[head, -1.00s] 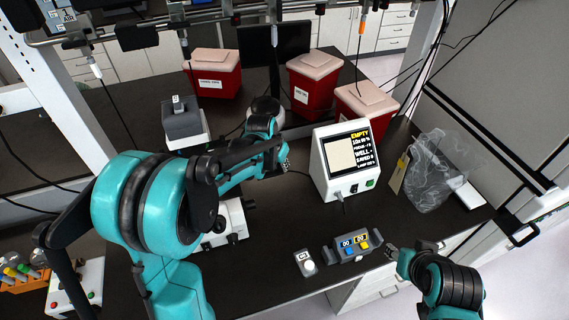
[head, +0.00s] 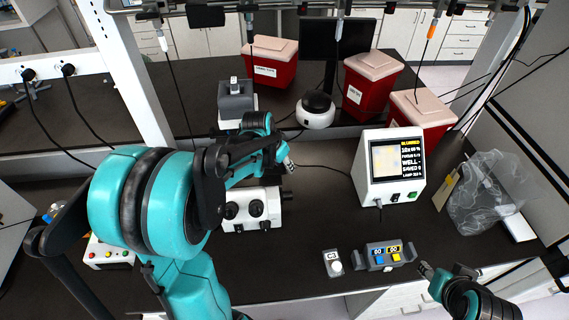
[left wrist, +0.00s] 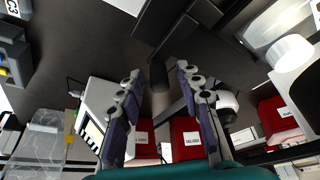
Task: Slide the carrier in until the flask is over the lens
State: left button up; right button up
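The white microscope (head: 250,208) with black knobs stands on the dark bench; my left arm hides its upper part in the head view. My left gripper (head: 288,163) is above and beside its right end. In the left wrist view the two fingers of my left gripper (left wrist: 157,72) stand wide apart. A black rod-like part (left wrist: 158,76) shows between them, joined to a dark slab; I cannot tell a touch. The carrier, flask and lens cannot be made out. The screen (head: 391,165) reads BLURRED with a yellowish picture. My right gripper (head: 426,269) is small at lower right, its fingers unclear.
A clear bag (head: 485,190) is at the right. Several red bins (head: 270,65) and a round black-and-white device (head: 316,110) stand behind. The bench between microscope and screen is clear.

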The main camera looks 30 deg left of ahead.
pick_arm(q)
jog(key=v, duration=1.2)
dwell(0.5)
